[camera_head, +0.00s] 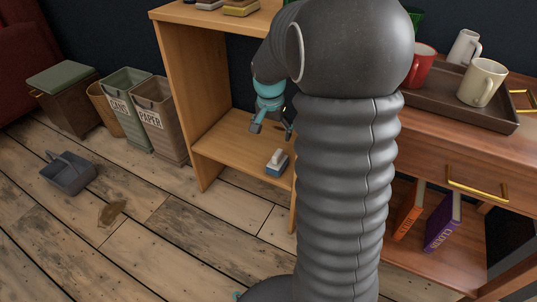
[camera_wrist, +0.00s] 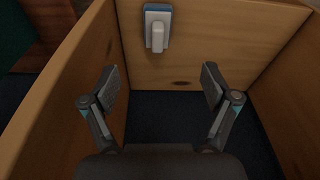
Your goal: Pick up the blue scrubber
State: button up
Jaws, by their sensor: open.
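The blue scrubber (camera_head: 277,162) has a blue base and a pale white-grey handle on top. It rests on the lower board of the wooden shelf (camera_head: 225,140), near the front edge. In the wrist view the scrubber (camera_wrist: 157,28) is at the top middle, beyond my fingertips. My gripper (camera_head: 272,128) is above the scrubber and a little to its left in the head view. In the wrist view my gripper (camera_wrist: 162,80) has its two fingers spread wide with nothing between them. My arm hides part of the shelf's right side.
Wooden side panels (camera_wrist: 75,70) stand to both sides of my gripper. Right of my arm, a cabinet (camera_head: 450,170) carries a tray (camera_head: 440,97) with mugs, and books stand below. Bins (camera_head: 160,115) stand left of the shelf.

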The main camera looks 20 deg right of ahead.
aim_at(278, 161)
jog(key=shift+m, duration=0.5)
jog(key=f, duration=0.1)
jog(key=w+d+f, duration=0.2)
jog(key=f, duration=0.1)
jog(key=shift+d, duration=0.1)
jog(key=f, duration=0.4)
jog(key=d+f+b, duration=0.1)
jog(key=f, duration=0.4)
jog(key=w+f+b, duration=0.1)
jog(key=f, duration=0.3)
jog(key=shift+d+f, duration=0.2)
jog(key=shift+d, duration=0.05)
jog(key=c, duration=1.3)
